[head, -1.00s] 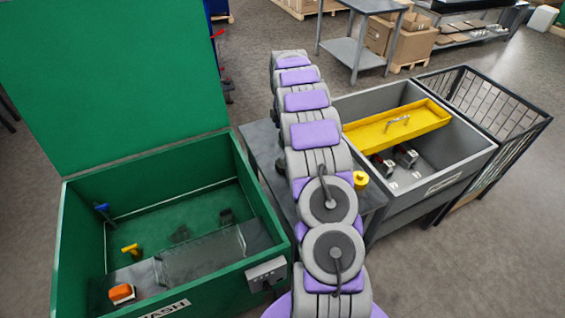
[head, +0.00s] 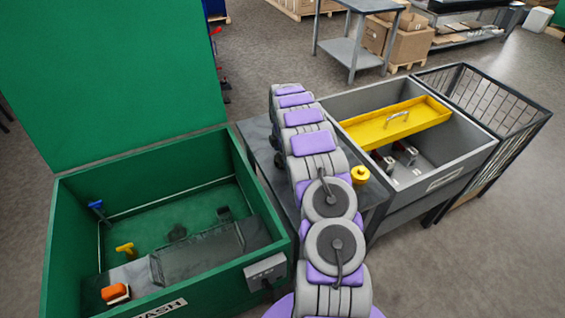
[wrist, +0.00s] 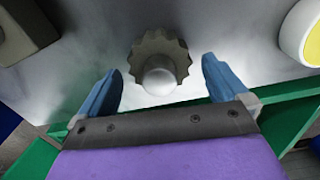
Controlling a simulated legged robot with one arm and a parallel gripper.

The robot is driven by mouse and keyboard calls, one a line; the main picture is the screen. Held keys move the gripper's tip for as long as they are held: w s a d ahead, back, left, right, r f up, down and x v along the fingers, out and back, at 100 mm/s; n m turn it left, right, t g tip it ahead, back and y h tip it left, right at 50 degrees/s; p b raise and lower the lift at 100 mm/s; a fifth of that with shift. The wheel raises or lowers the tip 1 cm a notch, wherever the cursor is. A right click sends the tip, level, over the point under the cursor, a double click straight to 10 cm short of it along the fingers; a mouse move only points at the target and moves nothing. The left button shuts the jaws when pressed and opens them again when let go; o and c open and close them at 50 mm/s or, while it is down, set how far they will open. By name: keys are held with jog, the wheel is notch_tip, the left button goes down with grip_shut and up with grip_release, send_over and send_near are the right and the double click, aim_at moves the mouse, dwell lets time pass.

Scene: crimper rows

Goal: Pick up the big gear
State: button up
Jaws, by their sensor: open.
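A grey toothed gear (wrist: 176,49) with a pale round hub shows in the upper middle of the wrist view, on a grey worktop. It is the only gear in that view. My gripper (wrist: 162,72) is open, with its two blue fingers pointing toward the gear. One finger is to the left and one to the right of it, with visible gaps. Nothing is held between them. In the head view my arm hides the gripper, and I cannot make out the gear there.
The grey worktop (head: 262,140) stands between a green wash bin (head: 60,240) and a grey bin (head: 470,160) with a yellow tray (head: 385,128). A yellow pot (head: 360,175) stands on the worktop's right. In the wrist view, a dark block (wrist: 30,30) is at upper left.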

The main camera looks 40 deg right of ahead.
jog(key=shift+d+f, duration=0.1)
jog(key=shift+f, duration=0.7)
jog(key=shift+d+f, duration=0.1)
jog(key=shift+d, duration=0.15)
jog(key=shift+a, duration=0.25)
jog(key=c, duration=0.6)
jog(key=shift+d, duration=0.1)
jog(key=c, duration=0.8)
jog(key=shift+c, duration=0.2)
